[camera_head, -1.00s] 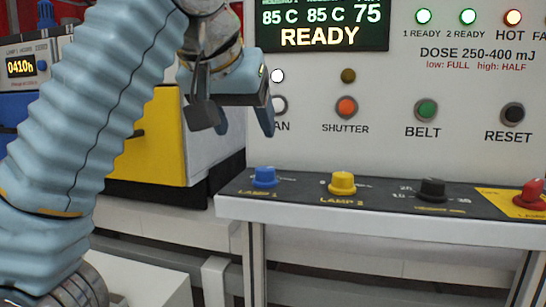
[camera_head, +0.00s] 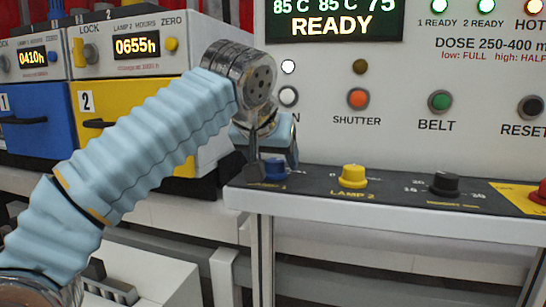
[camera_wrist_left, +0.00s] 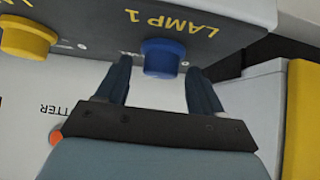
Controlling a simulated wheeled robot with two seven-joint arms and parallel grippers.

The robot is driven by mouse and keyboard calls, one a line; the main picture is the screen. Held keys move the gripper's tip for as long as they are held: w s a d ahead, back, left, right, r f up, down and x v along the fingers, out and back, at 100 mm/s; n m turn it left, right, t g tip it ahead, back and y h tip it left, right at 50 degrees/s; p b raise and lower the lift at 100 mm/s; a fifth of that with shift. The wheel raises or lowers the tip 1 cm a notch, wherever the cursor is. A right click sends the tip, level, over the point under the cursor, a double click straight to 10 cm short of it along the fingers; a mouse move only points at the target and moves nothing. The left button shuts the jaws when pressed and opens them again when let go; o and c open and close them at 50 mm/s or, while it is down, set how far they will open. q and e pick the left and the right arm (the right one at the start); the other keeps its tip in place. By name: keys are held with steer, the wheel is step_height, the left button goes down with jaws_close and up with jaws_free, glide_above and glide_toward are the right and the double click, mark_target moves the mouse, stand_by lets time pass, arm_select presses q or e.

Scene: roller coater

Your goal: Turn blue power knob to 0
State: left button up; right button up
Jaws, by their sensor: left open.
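The blue power knob (camera_head: 275,169) stands at the left end of the sloped dark panel, partly hidden by my left gripper in the head view. In the left wrist view the blue knob (camera_wrist_left: 163,58) sits by the LAMP 1 label, shown upside down. My left gripper (camera_head: 272,165) is open and empty of anything held. In the wrist view its two fingers (camera_wrist_left: 160,80) lie one on each side of the knob, with a gap visible on both sides. Whether the fingertips reach down beside the knob's body is hard to tell. My right gripper is not in view.
A yellow LAMP 2 knob (camera_head: 353,176), a black knob (camera_head: 444,184) and a red knob (camera_head: 540,193) stand to the right on the same panel. Round buttons, including SHUTTER (camera_head: 357,98) and BELT (camera_head: 439,101), are on the upright face. Blue and yellow lamp units stand left.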

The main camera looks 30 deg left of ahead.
arm_select(q)
steer(key=c, duration=1.1)
steer(key=shift+o, duration=0.2)
steer(key=shift+n+y, duration=0.3)
steer(key=shift+n, duration=0.1)
steer(key=n+y, duration=0.1)
steer(key=n+g+y, duration=0.1)
steer(key=shift+w+d+n, duration=0.1)
steer(key=shift+d+n, duration=0.15)
steer(key=shift+n, duration=0.05)
steer(key=n+g+y, duration=0.1)
steer(key=n+y, duration=0.1)
steer(key=n, duration=0.1)
steer(key=shift+w+d+n+g, duration=0.15)
steer(key=shift+n+g, duration=0.15)
steer(key=shift+g, duration=0.1)
steer(key=n+g+y, duration=0.1)
steer(key=n, duration=0.1)
steer(key=shift+w+d+n+g, duration=0.1)
steer(key=shift+n+g, duration=0.3)
steer(key=shift+w+n+g+y, duration=0.1)
steer(key=shift+n+g+y, duration=0.5)
steer(key=shift+n+g, duration=0.85)
steer(key=shift+n, duration=0.55)
